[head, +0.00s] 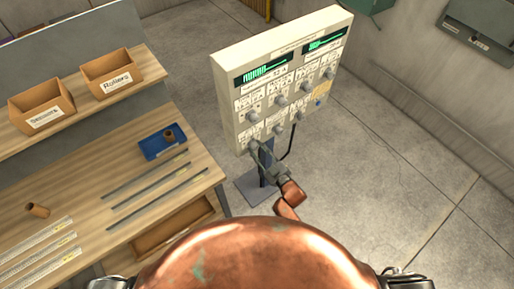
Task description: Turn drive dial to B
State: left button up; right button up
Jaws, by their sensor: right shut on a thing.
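A beige control panel (232,90) stands on a post at centre, with two green displays and two rows of grey dials. Its labels are too small to read, so I cannot tell which dial is the drive dial or where it points. My right gripper (257,149) reaches up to the panel's lower left corner and is shut on the lower-left dial, which it mostly hides. My left gripper is out of view.
A wooden workbench (90,215) on the left holds metal strips, a blue tray (163,143) and a small brown cylinder (38,210). Its shelf carries a Rollers bin (110,75) and another labelled bin (42,105). The floor right of the panel is clear.

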jog(key=m+p, duration=0.2)
jog(key=m, duration=0.2)
jog(key=shift+m, duration=0.3)
dwell(0.3)
jog(key=o, duration=1.2)
jog(key=shift+c, duration=0.2)
jog(key=shift+s+d, duration=0.15)
jog(key=shift+s, duration=0.05)
jog(key=v, duration=1.1)
jog(key=shift+s, duration=0.25)
jog(key=shift+d+r, duration=0.15)
